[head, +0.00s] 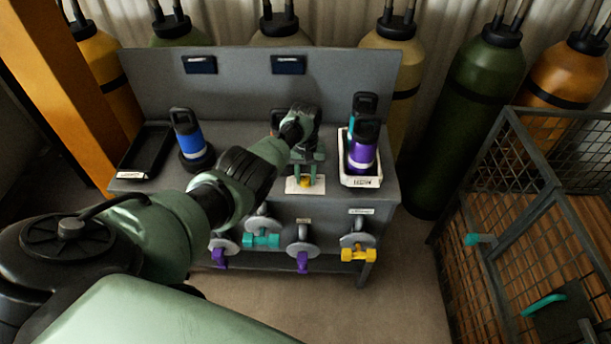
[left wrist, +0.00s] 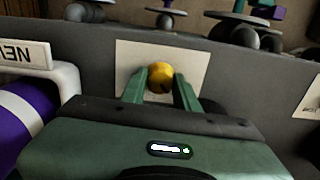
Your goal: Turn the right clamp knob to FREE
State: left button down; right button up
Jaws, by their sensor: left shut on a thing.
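A small yellow knob (head: 305,181) stands on a white plate (head: 292,187) on top of the grey bench. My left gripper (head: 306,176) is shut on this knob from above. In the left wrist view the knob (left wrist: 160,76) sits between the two green fingers of my left gripper (left wrist: 161,88), with the white plate (left wrist: 127,57) around it. I cannot read any marking on the plate, and the knob's base is partly hidden. I cannot tell the knob's setting. My right gripper is not in view.
The bench front carries purple (head: 303,262), teal (head: 262,241) and yellow (head: 358,254) handles on round flanges. A white tray (head: 362,181) with bottles stands right of my gripper. A blue bottle (head: 188,135) and a black tray (head: 146,150) are left. A wire cage (head: 545,165) stands right.

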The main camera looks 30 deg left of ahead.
aim_at(306, 178)
pick_arm(q)
jog(key=shift+w+a+r, duration=0.1)
jog(key=shift+w+r, duration=0.1)
dwell(0.4)
jog(key=c, duration=1.3)
grip_release()
jog(key=shift+o, duration=1.2)
jog(key=shift+s+f, duration=0.1)
jog(key=shift+r+p, duration=0.85)
jog(key=shift+r, duration=3.05)
